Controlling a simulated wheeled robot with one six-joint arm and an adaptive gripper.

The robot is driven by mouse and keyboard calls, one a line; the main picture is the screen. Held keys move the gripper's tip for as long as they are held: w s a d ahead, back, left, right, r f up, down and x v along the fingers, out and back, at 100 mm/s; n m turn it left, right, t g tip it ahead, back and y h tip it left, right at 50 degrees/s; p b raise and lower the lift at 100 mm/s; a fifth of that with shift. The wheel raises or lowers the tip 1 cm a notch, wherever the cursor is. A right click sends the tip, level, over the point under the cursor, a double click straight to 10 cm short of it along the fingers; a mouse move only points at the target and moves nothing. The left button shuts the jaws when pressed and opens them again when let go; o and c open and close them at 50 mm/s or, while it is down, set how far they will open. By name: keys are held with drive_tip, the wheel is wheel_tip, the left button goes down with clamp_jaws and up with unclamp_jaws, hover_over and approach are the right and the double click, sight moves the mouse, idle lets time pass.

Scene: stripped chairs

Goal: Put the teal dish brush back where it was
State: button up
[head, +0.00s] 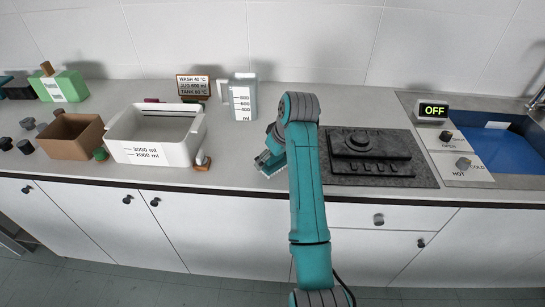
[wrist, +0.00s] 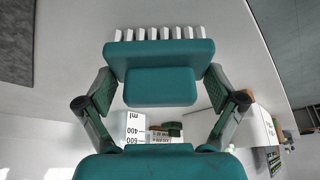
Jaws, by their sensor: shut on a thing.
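The teal dish brush has a teal block with a row of white bristles and fills the middle of the wrist view (wrist: 160,87). My gripper (wrist: 158,92) is shut on the brush, with one finger on each side of the block. In the head view my gripper (head: 272,153) is over the counter, left of the dark mat, and partly hidden by my arm. The brush shows there only as a small teal edge with pale bristles (head: 268,165), low over or on the counter; I cannot tell whether it touches.
A measuring jug (head: 241,100) and a text sign (head: 193,86) stand behind. A white graduated tub (head: 150,155) and a brown box (head: 72,145) are left. A dark mat (head: 425,175) with a dark block is right, then a sink (head: 500,145).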

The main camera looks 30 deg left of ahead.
sight(279, 164)
drive_tip(key=shift+f, duration=0.1)
drive_tip(key=o, duration=0.8)
drive_tip(key=shift+c, duration=0.2)
drive_tip(key=shift+v, duration=3.85)
